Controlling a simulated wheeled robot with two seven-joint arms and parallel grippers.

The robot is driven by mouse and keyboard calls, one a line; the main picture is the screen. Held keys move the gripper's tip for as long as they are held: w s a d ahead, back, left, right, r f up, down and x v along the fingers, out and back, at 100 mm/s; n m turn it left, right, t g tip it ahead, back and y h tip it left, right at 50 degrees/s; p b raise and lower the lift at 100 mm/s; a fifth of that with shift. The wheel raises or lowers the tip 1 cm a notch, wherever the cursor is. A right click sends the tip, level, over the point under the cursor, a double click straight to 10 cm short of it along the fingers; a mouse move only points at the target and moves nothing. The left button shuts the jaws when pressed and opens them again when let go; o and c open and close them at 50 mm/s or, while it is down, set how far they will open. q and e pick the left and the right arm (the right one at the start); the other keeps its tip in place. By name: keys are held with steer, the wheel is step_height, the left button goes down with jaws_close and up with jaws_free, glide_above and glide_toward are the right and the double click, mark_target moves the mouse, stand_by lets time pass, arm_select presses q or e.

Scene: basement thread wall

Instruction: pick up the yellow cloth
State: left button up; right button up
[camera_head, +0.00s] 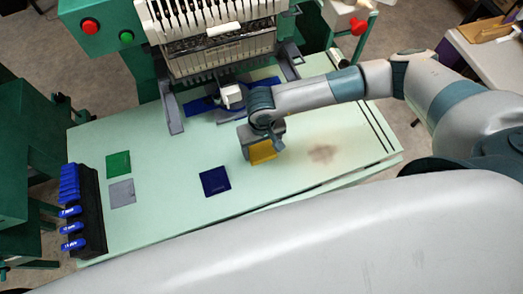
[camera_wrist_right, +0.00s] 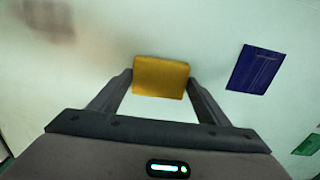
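The yellow cloth (camera_head: 262,152) lies on the pale green table, partly hidden under my right gripper (camera_head: 262,147) in the head view. In the right wrist view the yellow cloth (camera_wrist_right: 161,77) is a small flat rectangle between the two fingertips of my right gripper (camera_wrist_right: 161,80). The fingers are spread, one on each side of the cloth. I cannot tell whether the tips touch its edges. My left gripper is not in view.
A dark blue cloth (camera_head: 215,181), a green cloth (camera_head: 118,165) and a grey cloth (camera_head: 122,193) lie left on the table (camera_head: 170,220). A black rack (camera_head: 88,212) with blue items stands at the left edge. An embroidery machine (camera_head: 210,45) stands behind.

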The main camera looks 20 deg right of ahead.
mark_target(262, 151)
steer(key=shift+r, duration=0.2)
steer(key=shift+r+b, duration=0.6)
step_height(262, 151, up, 2)
steer(key=shift+s+r+b, duration=0.15)
steer(key=shift+r+b, duration=0.1)
steer(key=shift+b, duration=0.5)
steer(key=s+d+r+b, duration=0.1)
steer(key=s+r+b, duration=0.2)
steer(key=s+r, duration=0.4)
steer(key=shift+s, duration=2.2)
steer(key=shift+d, duration=0.1)
